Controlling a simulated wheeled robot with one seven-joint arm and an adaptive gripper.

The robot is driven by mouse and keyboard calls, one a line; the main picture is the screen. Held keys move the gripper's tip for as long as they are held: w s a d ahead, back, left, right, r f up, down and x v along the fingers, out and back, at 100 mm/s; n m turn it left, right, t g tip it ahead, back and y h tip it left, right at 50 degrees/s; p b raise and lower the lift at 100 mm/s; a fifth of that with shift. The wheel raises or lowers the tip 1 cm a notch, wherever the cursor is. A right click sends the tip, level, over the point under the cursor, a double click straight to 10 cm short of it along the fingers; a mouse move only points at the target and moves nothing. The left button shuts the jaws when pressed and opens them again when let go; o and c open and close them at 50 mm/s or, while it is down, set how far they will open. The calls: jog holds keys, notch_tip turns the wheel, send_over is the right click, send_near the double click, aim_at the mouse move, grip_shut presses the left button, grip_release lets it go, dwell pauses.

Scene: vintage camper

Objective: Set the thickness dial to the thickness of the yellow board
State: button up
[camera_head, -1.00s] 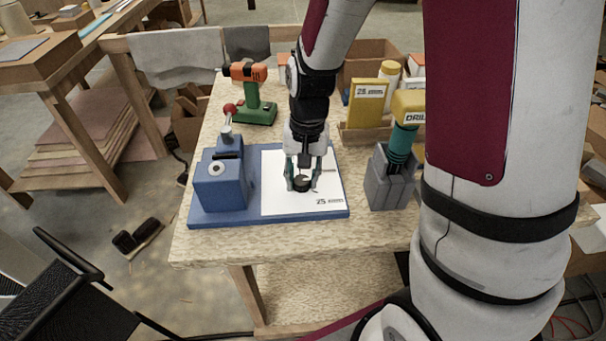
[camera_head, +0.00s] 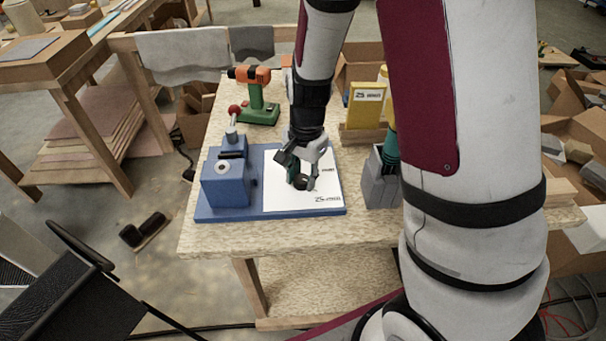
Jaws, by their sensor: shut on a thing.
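The thickness dial is a small dark knob (camera_head: 301,182) on the white panel (camera_head: 290,201) of a blue jig (camera_head: 225,190) on the workbench. My gripper (camera_head: 300,179) is over the panel, its fingers shut around the knob. The wrist is turned, and it hides part of the panel. A small marking shows at the panel's lower right, too small to read surely. The yellow board (camera_head: 366,106) stands upright in a wooden holder (camera_head: 362,133) behind the panel to the right. It bears a white label with print that I cannot read surely.
A green and orange drill (camera_head: 260,95) stands at the bench's back left. A grey block holder (camera_head: 380,182) with a teal tool (camera_head: 391,150) stands right of the jig, partly behind my arm. A red-knobbed lever (camera_head: 233,112) rises from the jig. The bench front (camera_head: 300,233) is clear.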

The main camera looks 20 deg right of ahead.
aim_at(304, 180)
dwell(0.3)
jog(key=o, duration=1.1)
jog(key=shift+o, duration=0.2)
jog(key=shift+r, duration=0.1)
notch_tip(304, 180, up, 12)
jog(key=shift+s+d, duration=0.2)
jog(key=shift+s, duration=0.15)
